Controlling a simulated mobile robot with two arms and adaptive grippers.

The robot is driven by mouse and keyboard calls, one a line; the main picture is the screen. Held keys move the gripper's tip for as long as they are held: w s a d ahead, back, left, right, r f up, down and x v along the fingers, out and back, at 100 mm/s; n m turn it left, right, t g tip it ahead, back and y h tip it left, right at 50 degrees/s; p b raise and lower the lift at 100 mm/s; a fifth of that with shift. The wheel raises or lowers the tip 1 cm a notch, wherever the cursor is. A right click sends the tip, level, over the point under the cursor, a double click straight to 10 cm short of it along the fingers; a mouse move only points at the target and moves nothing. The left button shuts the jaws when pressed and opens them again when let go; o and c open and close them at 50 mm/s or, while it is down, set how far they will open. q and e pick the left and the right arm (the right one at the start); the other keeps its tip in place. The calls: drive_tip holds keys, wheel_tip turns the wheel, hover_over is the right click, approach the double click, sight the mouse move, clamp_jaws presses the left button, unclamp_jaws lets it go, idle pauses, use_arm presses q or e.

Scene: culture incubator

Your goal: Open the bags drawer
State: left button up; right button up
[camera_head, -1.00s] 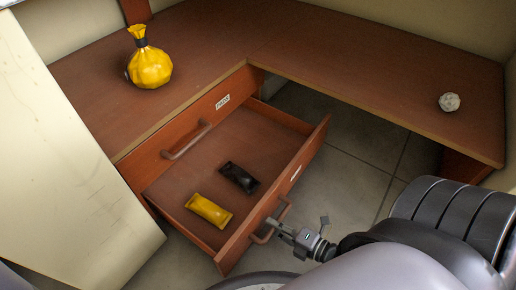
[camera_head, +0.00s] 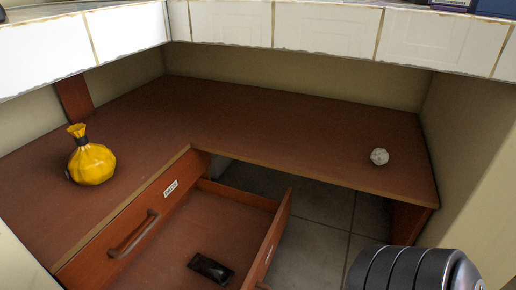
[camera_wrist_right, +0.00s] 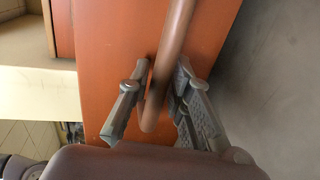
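The lower drawer (camera_head: 170,245) is pulled out from under the brown desk, and a dark packet (camera_head: 210,268) lies inside it. A closed drawer front (camera_head: 115,232) with its own handle (camera_head: 133,234) is above it; its small label is too blurred to read. In the right wrist view, the open drawer's handle bar (camera_wrist_right: 170,60) runs between the two fingers of my right gripper (camera_wrist_right: 162,78). My right gripper is outside the head view. My left gripper is in neither view.
A yellow tied bag (camera_head: 91,163) stands on the desk (camera_head: 230,120) at left. A crumpled white ball (camera_head: 379,156) lies at right. Grey floor (camera_head: 315,215) shows beside the drawer. A white-fronted shelf (camera_head: 325,30) spans the top.

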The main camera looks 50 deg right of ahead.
drive_tip(key=shift+o, duration=1.4)
drive_tip(key=shift+d, duration=0.1)
drive_tip(key=v, duration=1.2)
